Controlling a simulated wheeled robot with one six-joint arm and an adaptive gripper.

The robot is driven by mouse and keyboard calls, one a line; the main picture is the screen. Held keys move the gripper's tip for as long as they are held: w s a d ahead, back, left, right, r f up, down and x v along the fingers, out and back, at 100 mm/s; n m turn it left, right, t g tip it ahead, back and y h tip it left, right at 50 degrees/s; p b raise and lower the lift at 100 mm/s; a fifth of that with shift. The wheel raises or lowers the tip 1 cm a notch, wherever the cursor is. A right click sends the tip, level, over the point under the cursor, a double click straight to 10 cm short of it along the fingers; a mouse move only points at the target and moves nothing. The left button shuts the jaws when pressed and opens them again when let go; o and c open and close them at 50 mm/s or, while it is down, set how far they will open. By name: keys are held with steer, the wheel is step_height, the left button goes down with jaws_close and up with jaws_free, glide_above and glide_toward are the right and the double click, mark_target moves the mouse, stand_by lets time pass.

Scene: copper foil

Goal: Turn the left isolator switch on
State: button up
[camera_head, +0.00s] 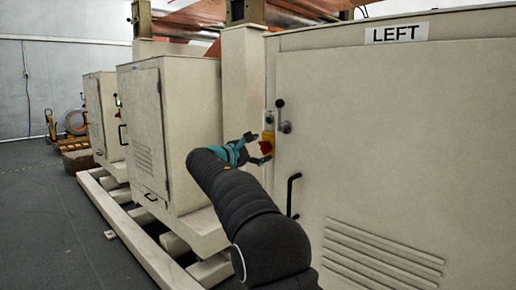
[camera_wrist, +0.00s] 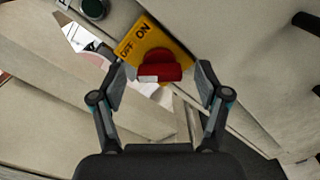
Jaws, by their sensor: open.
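The isolator switch is a red knob (camera_wrist: 158,66) on a yellow plate (camera_wrist: 134,46) lettered OFF and ON in the wrist view. The plate looks tilted there, and the knob's bar lies roughly level with a pale mark near its left end. In the head view the red knob (camera_head: 266,147) is on the front edge of the cabinet (camera_head: 400,130) labelled LEFT. My gripper (camera_wrist: 161,74) is open, with one finger on each side of the knob in the picture. In the head view my gripper (camera_head: 260,148) is close to the switch. I cannot tell whether the fingers touch it.
More beige cabinets (camera_head: 172,130) stand to the left on pale beams (camera_head: 137,243). Open grey floor (camera_head: 40,220) is at far left.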

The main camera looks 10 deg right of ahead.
steer(key=shift+w+d, duration=0.2)
steer(key=shift+d, duration=0.1)
steer(key=shift+c, duration=0.2)
